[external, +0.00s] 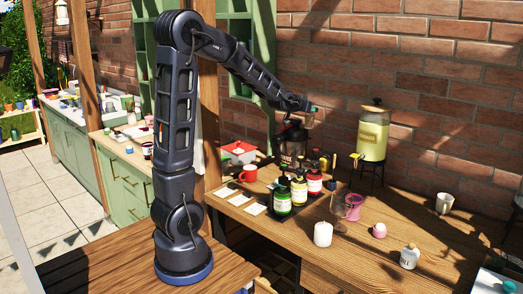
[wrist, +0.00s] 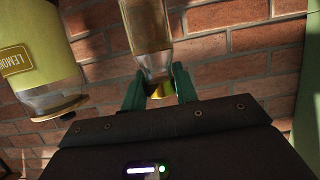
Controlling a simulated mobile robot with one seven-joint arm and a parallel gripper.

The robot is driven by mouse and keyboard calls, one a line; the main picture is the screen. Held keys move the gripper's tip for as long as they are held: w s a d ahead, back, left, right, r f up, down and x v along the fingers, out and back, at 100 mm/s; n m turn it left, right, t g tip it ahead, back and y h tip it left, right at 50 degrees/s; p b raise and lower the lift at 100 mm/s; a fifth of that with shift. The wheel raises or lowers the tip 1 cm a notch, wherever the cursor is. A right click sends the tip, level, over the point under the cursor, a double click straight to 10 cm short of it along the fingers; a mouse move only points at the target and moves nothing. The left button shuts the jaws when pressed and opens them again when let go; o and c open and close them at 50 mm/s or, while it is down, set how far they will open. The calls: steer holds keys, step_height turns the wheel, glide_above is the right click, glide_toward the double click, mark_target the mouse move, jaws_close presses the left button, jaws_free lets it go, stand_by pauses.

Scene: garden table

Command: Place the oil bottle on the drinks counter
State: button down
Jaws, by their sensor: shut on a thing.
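My gripper (wrist: 160,88) has its green fingers closed on the gold-capped neck of a clear glass bottle with amber liquid (wrist: 148,30), which I take to be the oil bottle. In the external view my gripper (external: 311,108) is held high above the wooden counter (external: 400,225) along the brick wall, left of the lemonade dispenser (external: 372,135); the bottle is hard to make out there. The dispenser also shows at the left of the wrist view (wrist: 35,50). Which surface is the drinks counter is not labelled.
Below my gripper stand a dark glass vessel (external: 291,146) and green, yellow and red bottles (external: 299,191). A red mug (external: 249,173), white candle (external: 323,234), pink cup (external: 353,206), round-stoppered jar (external: 409,258) and white mug (external: 444,203) stand around. Bare wood lies between the right-hand items.

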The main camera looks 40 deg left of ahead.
steer(key=d+m+h, duration=0.1)
steer(key=d, duration=0.5)
steer(key=d+m+h, duration=0.1)
steer(key=d, duration=0.6)
steer(key=d+m+h, duration=0.1)
steer(key=d+h, duration=0.1)
steer(key=d, duration=0.4)
steer(key=shift+w+d+r+g, duration=0.1)
steer(key=shift+d+r+g, duration=0.2)
steer(key=shift+d+r, duration=0.1)
steer(key=s+d+m+g+h, duration=0.1)
steer(key=s+d+m+h, duration=0.15)
steer(key=d, duration=0.75)
steer(key=s+d+m+g+h, duration=0.1)
steer(key=s+d+m, duration=0.15)
steer(key=d, duration=0.75)
steer(key=s+d+m+g+h, duration=0.5)
steer(key=s+d+g, duration=0.1)
steer(key=s+d, duration=2.3)
steer(key=f, duration=0.8)
steer(key=w+d+f, duration=0.1)
steer(key=f, duration=0.7)
steer(key=d+f, duration=0.1)
steer(key=f, duration=0.8)
steer(key=shift+w, duration=0.4)
steer(key=shift+f, duration=0.1)
